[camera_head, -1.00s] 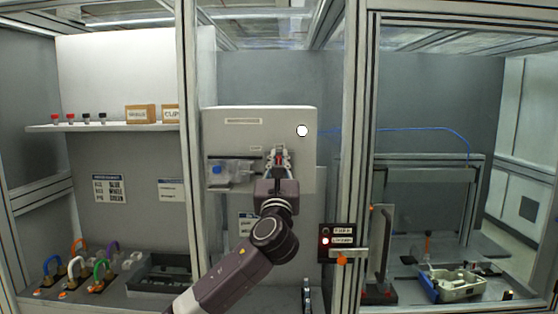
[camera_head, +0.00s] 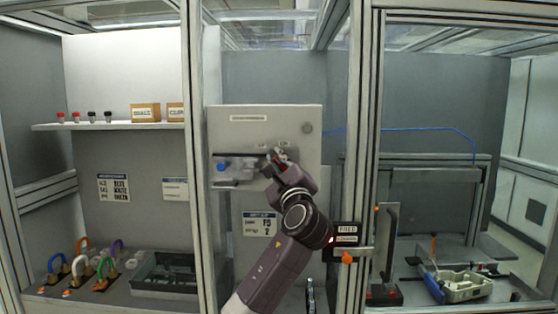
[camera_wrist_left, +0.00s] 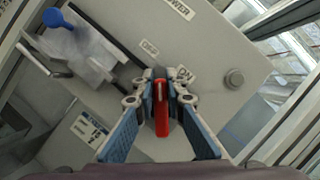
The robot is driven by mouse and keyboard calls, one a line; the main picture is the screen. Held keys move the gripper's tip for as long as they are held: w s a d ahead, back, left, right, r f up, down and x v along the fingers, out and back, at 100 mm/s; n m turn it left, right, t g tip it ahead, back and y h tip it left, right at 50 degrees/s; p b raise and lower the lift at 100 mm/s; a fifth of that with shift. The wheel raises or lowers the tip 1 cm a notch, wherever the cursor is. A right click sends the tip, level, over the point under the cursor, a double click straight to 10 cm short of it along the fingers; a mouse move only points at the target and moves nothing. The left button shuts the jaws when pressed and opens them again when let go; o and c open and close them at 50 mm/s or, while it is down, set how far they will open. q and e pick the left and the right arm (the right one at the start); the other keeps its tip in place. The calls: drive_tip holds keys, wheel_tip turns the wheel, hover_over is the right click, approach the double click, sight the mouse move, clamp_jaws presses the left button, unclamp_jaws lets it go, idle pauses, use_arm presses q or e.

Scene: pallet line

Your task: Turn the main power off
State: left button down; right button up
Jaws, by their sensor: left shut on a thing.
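The grey power cabinet (camera_head: 232,135) is on the back wall, also in the left wrist view (camera_wrist_left: 215,105). Its red switch handle (camera_wrist_left: 161,110) sits between the two fingers of my left gripper (camera_head: 277,157), which is shut on it. In the wrist view, the handle points up the picture, roughly towards the small "OFF" label (camera_wrist_left: 150,47), with the "ON" label (camera_wrist_left: 184,73) to its right. The round lamp (camera_head: 307,128) on the cabinet looks grey and unlit. The gripper hides part of the switch. My right gripper is not in view.
A clear cover with a blue knob (camera_head: 221,167) is on the cabinet's left side, close to my gripper. A frame post (camera_head: 362,130) and a black sign box (camera_head: 347,230) stand right of my arm. Coloured padlocks (camera_head: 82,265) are at the lower left.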

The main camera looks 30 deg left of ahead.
use_arm(q)
drive_tip(key=n+g, duration=0.1)
drive_tip(key=n, duration=0.1)
drive_tip(key=f+n+g, duration=0.1)
drive_tip(key=n, duration=0.2)
drive_tip(key=shift+s+a+n, duration=0.1)
drive_tip(key=shift+a+n, duration=0.1)
drive_tip(key=shift+n, duration=0.1)
drive_tip(key=shift+s+a+f+n+g+h+p, duration=0.1)
drive_tip(key=shift+f+n+g+h+p, duration=0.15)
drive_tip(key=shift+n, duration=0.5)
drive_tip(key=shift+w+f+n+g+h+p, duration=0.1)
drive_tip(key=shift+n+g, duration=0.25)
drive_tip(key=shift+n, duration=0.45)
drive_tip(key=shift+s+a+f+n+g+h+p, duration=0.1)
drive_tip(key=shift+f+n+g+h, duration=0.15)
drive_tip(key=shift+n, duration=0.5)
drive_tip(key=c, duration=2)
unclamp_jaws()
drive_tip(key=shift+o, duration=0.2)
drive_tip(key=shift+r, duration=0.1)
drive_tip(key=v, duration=1.2)
drive_tip(key=shift+d, duration=0.1)
